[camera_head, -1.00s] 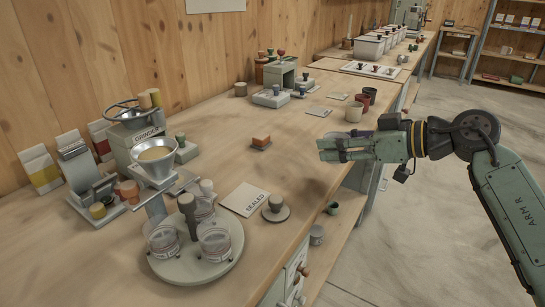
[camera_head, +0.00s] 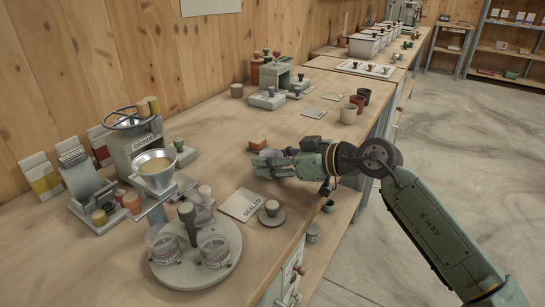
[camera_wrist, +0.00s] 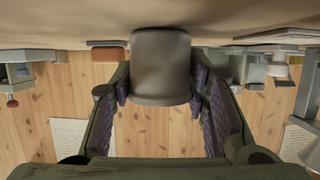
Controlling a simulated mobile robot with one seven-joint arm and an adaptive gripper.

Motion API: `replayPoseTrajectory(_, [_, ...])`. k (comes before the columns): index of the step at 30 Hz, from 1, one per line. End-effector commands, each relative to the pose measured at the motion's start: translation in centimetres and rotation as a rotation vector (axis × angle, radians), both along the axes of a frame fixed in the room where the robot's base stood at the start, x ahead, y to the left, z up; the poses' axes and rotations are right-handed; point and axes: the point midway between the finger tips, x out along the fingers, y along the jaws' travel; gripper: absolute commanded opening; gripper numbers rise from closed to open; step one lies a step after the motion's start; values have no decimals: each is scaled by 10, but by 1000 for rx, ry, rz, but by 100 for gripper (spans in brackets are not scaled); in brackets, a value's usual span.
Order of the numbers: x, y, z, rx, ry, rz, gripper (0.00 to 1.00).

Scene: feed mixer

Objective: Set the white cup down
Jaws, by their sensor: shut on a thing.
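My gripper (camera_head: 264,164) is over the bench, just in front of a small orange block (camera_head: 256,145). In the wrist view, my gripper (camera_wrist: 160,88) has its padded fingers on both sides of the white cup (camera_wrist: 161,68), which looks grey in shade. That view is upside down, with the bench top (camera_wrist: 60,25) along its upper edge. The cup stands about upright, its lower end close to the bench. I cannot tell whether it touches. In the head view my gripper mostly hides the cup.
A round tray with jars (camera_head: 196,270), a SEALED card (camera_head: 242,204) and a knobbed disc (camera_head: 272,215) are nearer. A pale cup (camera_head: 348,115) and dark red cups (camera_head: 357,102) stand farther right. The grinder (camera_head: 140,150) is left. Bare bench lies left of my gripper.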

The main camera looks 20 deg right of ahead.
Motion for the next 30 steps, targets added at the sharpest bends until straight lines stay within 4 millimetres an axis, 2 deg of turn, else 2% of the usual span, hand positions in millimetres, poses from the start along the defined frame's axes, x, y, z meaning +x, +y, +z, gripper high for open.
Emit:
replayPoseTrajectory(7, [0, 0, -2, -1, 1, -1, 23])
replayPoseTrajectory(8, [0, 0, -3, -1, 1, -1, 42])
replayPoseTrajectory(17, [0, -1, -2, -1, 1, -1, 62])
replayPoseTrajectory(27, [0, -1, 2, -1, -1, -1, 62])
replayPoseTrajectory(30, [-8, -8, 3, 0, 0, -4, 62])
